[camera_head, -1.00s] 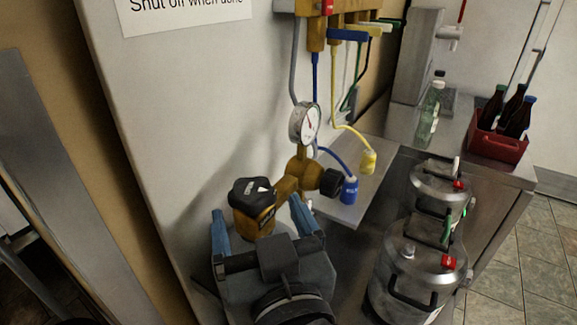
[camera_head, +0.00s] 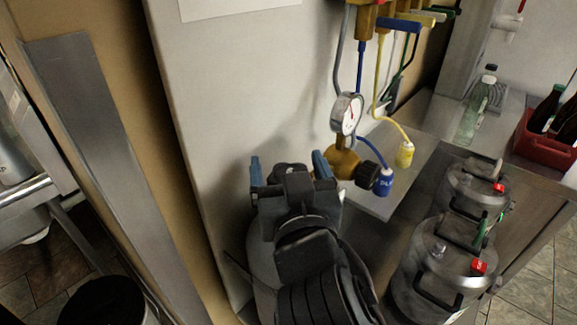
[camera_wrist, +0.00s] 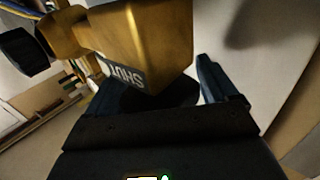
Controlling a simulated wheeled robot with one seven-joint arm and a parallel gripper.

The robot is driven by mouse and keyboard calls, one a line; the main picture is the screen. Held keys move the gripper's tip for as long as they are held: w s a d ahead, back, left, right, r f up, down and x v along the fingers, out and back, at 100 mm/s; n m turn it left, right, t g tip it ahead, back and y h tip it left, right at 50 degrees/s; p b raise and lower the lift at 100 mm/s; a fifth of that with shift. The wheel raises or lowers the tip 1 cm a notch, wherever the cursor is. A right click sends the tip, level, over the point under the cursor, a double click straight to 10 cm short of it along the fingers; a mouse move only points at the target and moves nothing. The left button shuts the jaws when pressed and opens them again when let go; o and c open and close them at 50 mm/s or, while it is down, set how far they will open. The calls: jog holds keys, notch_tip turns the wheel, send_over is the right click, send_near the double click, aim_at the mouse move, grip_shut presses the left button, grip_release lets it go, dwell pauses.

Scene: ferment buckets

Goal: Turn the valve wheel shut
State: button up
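The brass valve body (camera_wrist: 150,45) with a "SHUT" label fills the top of the wrist view. The black valve wheel (camera_wrist: 150,97) is dark and partly hidden below it, in front of my gripper. In the head view, my gripper (camera_head: 289,170) hides most of the wheel. Its two blue fingers stand wide apart at either side of the wheel's place. In the wrist view, the right finger (camera_wrist: 212,82) has a gap between it and the wheel; the left finger is mostly hidden. The gripper looks open, and contact with the wheel cannot be told.
A pressure gauge (camera_head: 347,113) and a black side knob (camera_head: 368,174) sit right of my gripper. Blue (camera_head: 384,182) and yellow (camera_head: 405,154) hose connectors hang nearby. Steel kegs (camera_head: 440,268) stand at the lower right. A red crate (camera_head: 545,148) of bottles is farther back.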

jog(key=shift+r, duration=0.1)
jog(key=c, duration=0.9)
jog(key=shift+b, duration=0.4)
jog(key=shift+f+m+h+b, duration=0.2)
jog(key=shift+m+h+b, duration=0.25)
jog(key=shift+h, duration=0.15)
jog(key=shift+m+t+h+b, duration=0.3)
jog(key=shift+m+h+b, duration=0.35)
jog(key=shift+h+b, duration=0.4)
jog(key=shift+d+r+m+h+b, duration=0.2)
jog(key=shift+m+h+b, duration=0.35)
jog(key=shift+h, duration=0.45)
jog(key=shift+d+r+m+h+b, duration=0.15)
jog(key=shift+m+h+b, duration=0.15)
jog(key=shift+m+h, duration=0.5)
